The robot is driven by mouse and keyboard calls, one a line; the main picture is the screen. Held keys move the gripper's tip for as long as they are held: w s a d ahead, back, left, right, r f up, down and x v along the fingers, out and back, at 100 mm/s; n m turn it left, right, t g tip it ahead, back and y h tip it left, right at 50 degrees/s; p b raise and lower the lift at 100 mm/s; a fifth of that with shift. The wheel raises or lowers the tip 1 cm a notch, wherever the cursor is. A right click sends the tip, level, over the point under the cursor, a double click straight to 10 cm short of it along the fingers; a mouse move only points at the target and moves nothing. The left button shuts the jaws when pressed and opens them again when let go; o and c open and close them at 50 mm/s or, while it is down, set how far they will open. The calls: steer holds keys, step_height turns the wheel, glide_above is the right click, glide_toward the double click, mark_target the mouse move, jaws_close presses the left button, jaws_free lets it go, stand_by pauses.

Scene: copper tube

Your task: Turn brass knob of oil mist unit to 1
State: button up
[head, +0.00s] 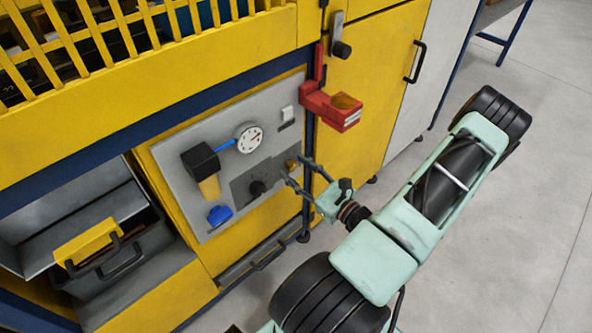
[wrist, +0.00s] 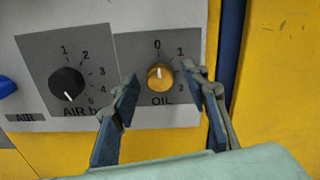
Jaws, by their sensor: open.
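The brass knob (wrist: 160,77) sits on a dark grey plate marked OIL, with 0 above it and 1 at its upper right. Its white pointer line points up, toward the 0. In the head view the brass knob (head: 292,165) shows small beside my gripper (head: 298,172). In the wrist view my gripper (wrist: 161,92) is open, with one finger on each side of the knob. A gap shows between each finger and the knob. I cannot tell how far the fingertips are from the panel.
A black AIR knob (wrist: 67,84) with a numbered scale is left of the brass knob. The grey panel (head: 178,160) also carries a gauge (head: 249,138) and a blue knob (head: 219,214). A red bracket (head: 330,106) juts out above my gripper. Open floor lies to the right.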

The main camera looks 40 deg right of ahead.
steer(key=shift+w, duration=0.25)
steer(key=shift+c, duration=0.3)
jaws_close()
steer(key=shift+r+m, duration=0.1)
steer(key=shift+m, duration=0.2)
steer(key=m+p, duration=0.3)
steer(key=shift+m+p, duration=1.05)
steer(key=shift+m, duration=1.55)
steer(key=shift+s, duration=0.1)
